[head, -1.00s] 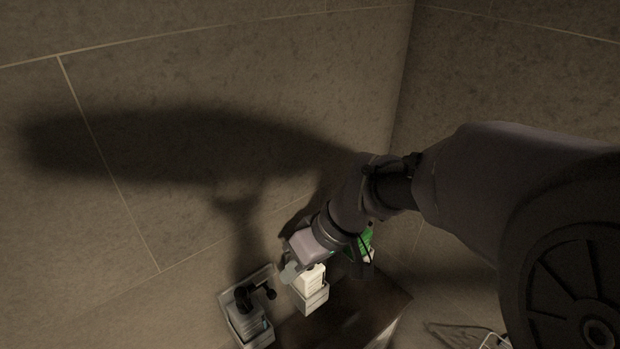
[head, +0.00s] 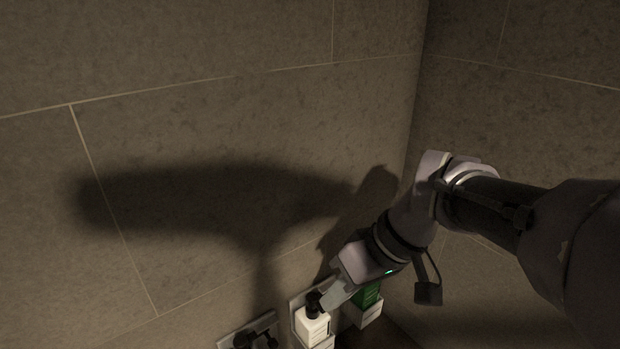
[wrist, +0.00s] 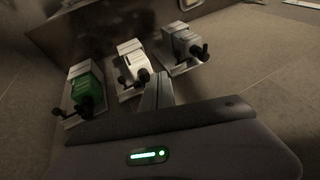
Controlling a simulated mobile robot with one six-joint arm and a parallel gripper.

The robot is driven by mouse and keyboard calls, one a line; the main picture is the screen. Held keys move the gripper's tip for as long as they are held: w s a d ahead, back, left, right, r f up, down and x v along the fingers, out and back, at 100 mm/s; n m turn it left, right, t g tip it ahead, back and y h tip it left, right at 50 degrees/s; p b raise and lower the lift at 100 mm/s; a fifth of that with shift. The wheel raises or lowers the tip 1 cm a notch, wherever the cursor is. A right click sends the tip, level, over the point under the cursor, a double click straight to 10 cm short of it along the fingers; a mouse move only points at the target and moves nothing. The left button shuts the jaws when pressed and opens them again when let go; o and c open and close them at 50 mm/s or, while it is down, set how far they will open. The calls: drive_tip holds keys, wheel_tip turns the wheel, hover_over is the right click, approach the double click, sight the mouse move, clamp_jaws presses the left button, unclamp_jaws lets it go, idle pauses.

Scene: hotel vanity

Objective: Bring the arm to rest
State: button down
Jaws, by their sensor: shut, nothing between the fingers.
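My gripper (head: 333,297) is shut and empty. In the head view it hangs over the row of pump bottles, its tip beside the black pump of the white bottle (head: 312,326); I cannot tell whether they touch. In the wrist view my gripper (wrist: 157,92) points at the row, near the white bottle (wrist: 135,64). The arm reaches in from the right of the head view, bent down at the wrist.
A green bottle (head: 367,295) stands right of the white one, and a grey bottle (wrist: 187,45) shows in the wrist view. Each is in a wall holder. Tiled walls (head: 200,130) meet in a corner behind.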

drive_tip(key=s+d+f+m+t+h+b, duration=0.1)
drive_tip(key=s+f+m+b, duration=0.2)
drive_tip(key=f+b, duration=0.5)
drive_tip(key=s+d+f+m+t+h+b, duration=0.1)
drive_tip(key=s+f+m+b, duration=0.3)
drive_tip(key=f+b, duration=0.4)
drive_tip(key=s+d+f+m+t+h+b, duration=0.1)
drive_tip(key=s+d+f+m+t+b, duration=0.1)
drive_tip(key=f+b, duration=0.6)
drive_tip(key=shift+s+f+m, duration=0.7)
drive_tip(key=shift+s+f, duration=0.35)
drive_tip(key=shift+f, duration=0.8)
drive_tip(key=shift+d, duration=0.1)
